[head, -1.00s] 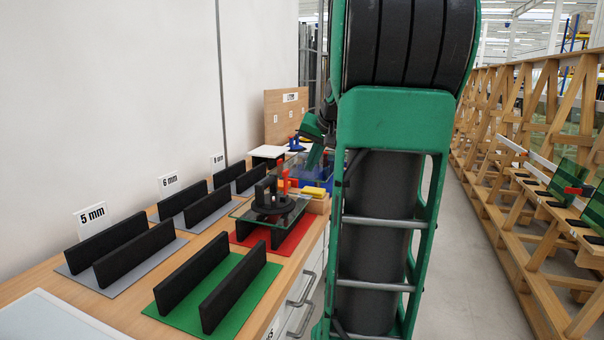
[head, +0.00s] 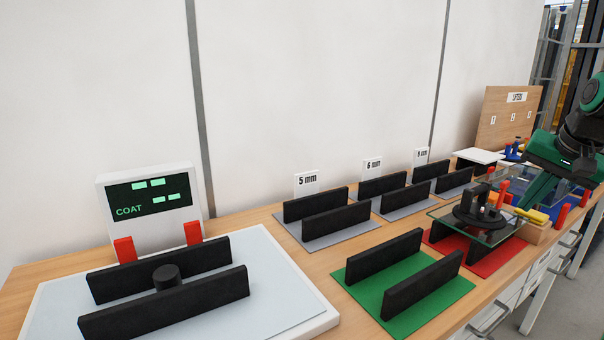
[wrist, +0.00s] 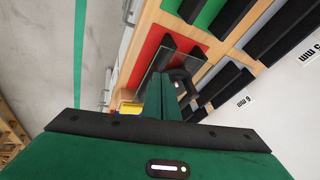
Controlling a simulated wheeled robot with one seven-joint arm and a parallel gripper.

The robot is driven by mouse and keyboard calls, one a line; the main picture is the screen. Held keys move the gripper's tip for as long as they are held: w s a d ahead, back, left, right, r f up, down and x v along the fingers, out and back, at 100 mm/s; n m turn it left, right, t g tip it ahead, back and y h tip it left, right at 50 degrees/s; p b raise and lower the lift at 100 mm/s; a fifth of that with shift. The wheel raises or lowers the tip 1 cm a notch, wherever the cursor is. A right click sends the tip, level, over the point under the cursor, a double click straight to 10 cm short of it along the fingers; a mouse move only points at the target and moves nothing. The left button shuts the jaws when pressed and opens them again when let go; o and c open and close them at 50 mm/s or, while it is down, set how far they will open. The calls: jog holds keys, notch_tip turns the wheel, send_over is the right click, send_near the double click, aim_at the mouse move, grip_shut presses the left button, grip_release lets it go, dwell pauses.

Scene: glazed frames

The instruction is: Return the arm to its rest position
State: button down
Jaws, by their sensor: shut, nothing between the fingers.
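My gripper (head: 530,197) shows at the right edge of the head view, green with a dark wrist. Its fingers point down behind the glass pane with the black suction lifter. In the wrist view my gripper (wrist: 161,78) has its green fingers together and empty. The black lifter (head: 478,208) sits on the glass pane (head: 505,232), which rests on black rails over the red mat (head: 498,262). In the wrist view the lifter (wrist: 181,80) shows just past the fingertips. Whether fingers and lifter touch cannot be told. The rest of my arm is cut off at the right.
The green mat (head: 432,316) holds two bare black rails. Grey racks marked 5 mm (head: 308,182) and 6 mm stand along the wall. A coat gauge (head: 150,205) stands at the left. A yellow block (head: 532,214) and red posts are near the gripper.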

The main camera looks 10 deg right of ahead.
jog(key=s+a+f+n+g+y, duration=0.2)
jog(key=s+a+f+n+g, duration=0.2)
jog(key=s+a+f, duration=1.2)
jog(key=a+f+g, duration=0.1)
jog(key=a, duration=0.1)
jog(key=shift+a+n, duration=0.3)
jog(key=shift+a, duration=0.05)
jog(key=shift+s, duration=0.1)
